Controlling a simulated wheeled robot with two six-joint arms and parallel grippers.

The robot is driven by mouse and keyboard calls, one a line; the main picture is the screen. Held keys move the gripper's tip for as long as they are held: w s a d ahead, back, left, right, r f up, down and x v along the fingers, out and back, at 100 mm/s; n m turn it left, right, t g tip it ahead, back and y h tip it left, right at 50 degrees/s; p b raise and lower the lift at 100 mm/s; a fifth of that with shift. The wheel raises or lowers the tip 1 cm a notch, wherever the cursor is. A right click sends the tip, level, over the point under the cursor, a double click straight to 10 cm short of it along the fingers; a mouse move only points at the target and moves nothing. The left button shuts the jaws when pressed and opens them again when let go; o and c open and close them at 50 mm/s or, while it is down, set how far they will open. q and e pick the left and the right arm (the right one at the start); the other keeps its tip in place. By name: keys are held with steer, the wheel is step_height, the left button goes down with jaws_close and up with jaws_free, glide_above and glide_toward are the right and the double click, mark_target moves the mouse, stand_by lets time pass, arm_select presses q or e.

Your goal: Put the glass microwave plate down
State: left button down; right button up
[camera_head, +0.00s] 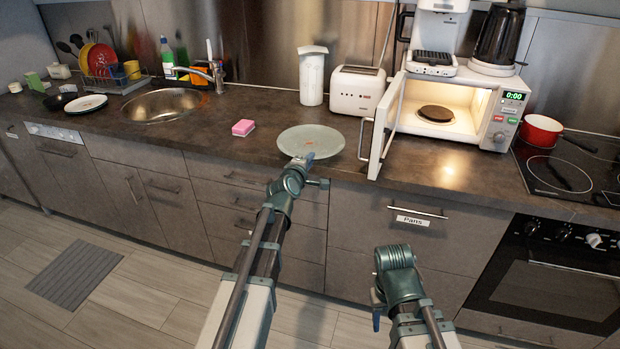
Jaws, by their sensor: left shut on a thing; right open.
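The glass microwave plate (311,139) is a round, pale, translucent disc. It is over the dark countertop, left of the open microwave; I cannot tell whether it touches the counter. My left gripper (304,160) is shut on the plate's front rim. My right gripper (376,318) is low in front of the drawers, open and away from the plate; its fingers are mostly hidden behind my arm. The microwave (507,115) stands open with a lit interior, and a dark round thing (436,113) lies inside.
The microwave door (384,125) swings out over the counter, close to the plate's right side. A pink sponge (243,127) lies left of the plate. A toaster (356,90) and a white container (312,77) stand behind it. The counter between sponge and sink (165,106) is clear.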

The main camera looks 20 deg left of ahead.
arm_select(q)
step_height(320, 180, down, 4)
steer(key=b, duration=0.3)
steer(key=shift+r+b, duration=0.1)
steer(key=shift+b, duration=0.2)
steer(key=shift+r, duration=0.1)
steer(key=c, duration=1)
jaws_free()
